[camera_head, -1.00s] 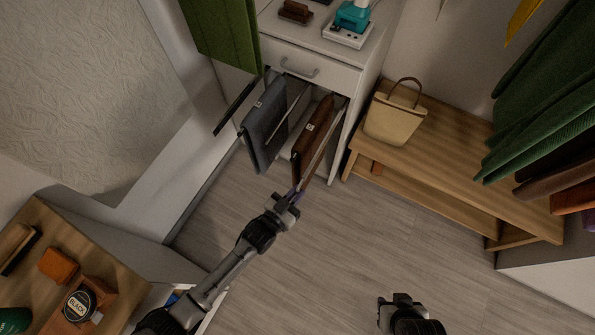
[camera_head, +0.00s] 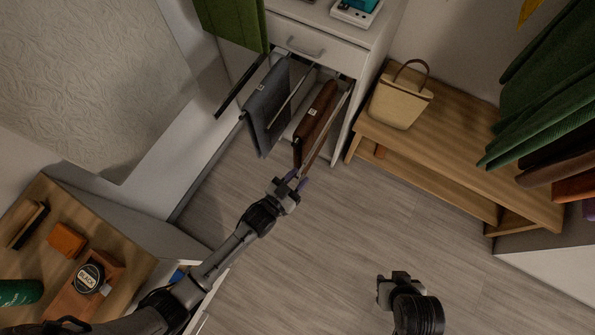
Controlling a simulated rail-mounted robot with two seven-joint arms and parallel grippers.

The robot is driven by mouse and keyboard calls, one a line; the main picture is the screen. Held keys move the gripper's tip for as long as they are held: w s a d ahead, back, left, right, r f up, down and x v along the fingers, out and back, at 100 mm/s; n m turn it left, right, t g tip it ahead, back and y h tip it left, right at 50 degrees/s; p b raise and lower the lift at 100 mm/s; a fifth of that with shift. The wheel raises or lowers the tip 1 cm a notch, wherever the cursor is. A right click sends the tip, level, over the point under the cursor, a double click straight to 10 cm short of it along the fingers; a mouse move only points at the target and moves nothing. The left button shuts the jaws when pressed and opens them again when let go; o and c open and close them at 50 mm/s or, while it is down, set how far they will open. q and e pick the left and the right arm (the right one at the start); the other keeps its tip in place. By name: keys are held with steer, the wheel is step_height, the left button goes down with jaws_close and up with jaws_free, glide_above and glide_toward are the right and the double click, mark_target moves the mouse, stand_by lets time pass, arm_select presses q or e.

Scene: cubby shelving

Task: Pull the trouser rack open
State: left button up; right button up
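The trouser rack (camera_head: 341,112) stands partly out of the white cabinet, below its closed top drawer. Grey trousers (camera_head: 267,108) and brown trousers (camera_head: 315,117) hang on its bars. My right gripper (camera_head: 393,278) is low over the floor at bottom right, away from the rack. Its fingers are not clear.
A wooden bench (camera_head: 430,155) with a beige bag (camera_head: 400,100) stands right of the cabinet (camera_head: 349,55). Dark green clothes (camera_head: 545,95) hang at right. A wooden-topped unit (camera_head: 110,250) with shoe-care items is at lower left. The floor (camera_head: 345,225) before the rack is clear.

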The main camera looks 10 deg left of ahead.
arm_select(q)
steer(key=shift+s+a, duration=0.15)
steer(key=shift+s, duration=0.05)
steer(key=p+v, duration=0.3)
steer(key=v, duration=0.4)
stand_by(0.6)
steer(key=s+a+r+n+g+y+p, duration=0.1)
steer(key=s+a+r+n+g+y, duration=0.1)
steer(key=s+a+r+g+y, duration=0.45)
steer(key=s+a+r+n+g+y, duration=0.25)
steer(key=s+a+g, duration=0.3)
steer(key=s, duration=0.45)
step_height(320, 180, up, 39)
steer(key=p, duration=3.8)
steer(key=shift+d+m+h, duration=0.2)
steer(key=shift+m+h, duration=0.15)
steer(key=shift+h, duration=0.05)
